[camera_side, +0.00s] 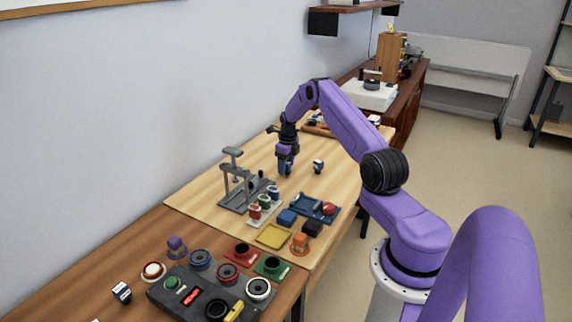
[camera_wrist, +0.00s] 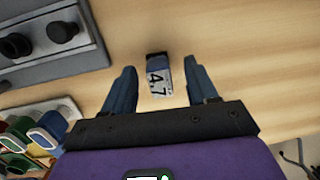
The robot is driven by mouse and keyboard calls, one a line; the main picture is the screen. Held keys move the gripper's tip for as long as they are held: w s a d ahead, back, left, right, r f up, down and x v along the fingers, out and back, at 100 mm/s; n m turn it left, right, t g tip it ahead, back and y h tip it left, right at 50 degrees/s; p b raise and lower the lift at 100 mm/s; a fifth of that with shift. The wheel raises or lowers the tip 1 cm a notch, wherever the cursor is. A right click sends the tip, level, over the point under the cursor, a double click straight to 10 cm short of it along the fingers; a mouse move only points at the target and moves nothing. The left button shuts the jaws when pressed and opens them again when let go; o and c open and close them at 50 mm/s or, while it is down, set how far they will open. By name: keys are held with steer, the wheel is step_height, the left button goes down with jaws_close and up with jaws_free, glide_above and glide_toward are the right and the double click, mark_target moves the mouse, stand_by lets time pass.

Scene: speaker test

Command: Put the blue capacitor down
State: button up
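My gripper (camera_side: 286,169) points down over the light wood table. In the wrist view its two blue-grey fingers are spread apart. A small capacitor (camera_wrist: 159,77) with a dark blue-grey body and a pale label with the digits 4 and 7 shows between and beyond the fingertips. Bare wood shows on both sides of it, so neither finger touches it. In the side view a dark capacitor with a pale label (camera_side: 318,166) stands on the table just right of my gripper. I cannot tell for sure whether both views show the same one.
A grey press fixture (camera_side: 236,185) stands left of my gripper. A rack (camera_wrist: 41,132) with red, green and blue parts is near it. A blue tray (camera_side: 318,213), a yellow tray (camera_side: 273,236) and a dark control panel (camera_side: 205,298) are nearer the camera.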

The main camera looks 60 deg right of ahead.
mark_target(287, 165)
step_height(287, 165, up, 12)
steer(key=s, duration=0.1)
steer(key=shift+a, duration=0.45)
steer(key=shift+r, duration=0.1)
stand_by(0.3)
